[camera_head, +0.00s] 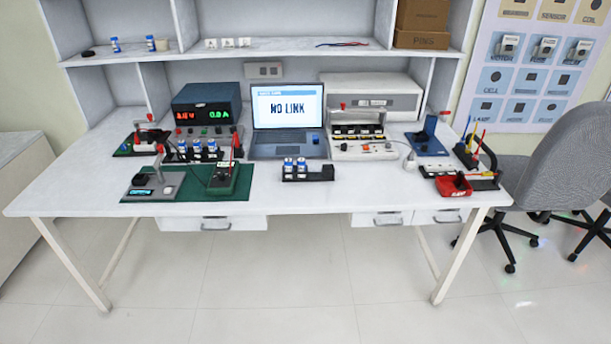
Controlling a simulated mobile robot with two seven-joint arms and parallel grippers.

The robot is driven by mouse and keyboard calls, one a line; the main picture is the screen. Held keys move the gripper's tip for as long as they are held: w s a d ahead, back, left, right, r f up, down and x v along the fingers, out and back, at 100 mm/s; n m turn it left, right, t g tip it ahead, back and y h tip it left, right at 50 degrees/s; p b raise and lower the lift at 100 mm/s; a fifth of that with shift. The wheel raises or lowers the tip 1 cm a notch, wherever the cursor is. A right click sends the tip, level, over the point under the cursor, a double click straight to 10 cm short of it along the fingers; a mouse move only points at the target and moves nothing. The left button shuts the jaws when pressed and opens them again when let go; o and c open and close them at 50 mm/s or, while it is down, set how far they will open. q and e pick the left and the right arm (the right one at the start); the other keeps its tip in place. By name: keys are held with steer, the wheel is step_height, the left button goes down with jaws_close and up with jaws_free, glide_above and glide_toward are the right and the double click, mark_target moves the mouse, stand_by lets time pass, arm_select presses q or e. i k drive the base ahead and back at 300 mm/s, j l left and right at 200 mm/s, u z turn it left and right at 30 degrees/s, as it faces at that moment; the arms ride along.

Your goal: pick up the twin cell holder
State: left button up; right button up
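A black holder (318,174), which looks like the twin cell holder, sits near the front middle of the white table. Neither of my grippers shows in the head view, and nothing is seen touching the holder.
A laptop (287,105) reading "NO LINK" stands behind the holder. A green mat (187,187) with devices lies to the left. The white table (350,197) is bare around the holder's front.

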mark_target(327, 174)
steer(key=i+l, duration=0.15)
steer(key=i, duration=0.65)
steer(key=i+l, duration=0.1)
steer(key=i, duration=0.7)
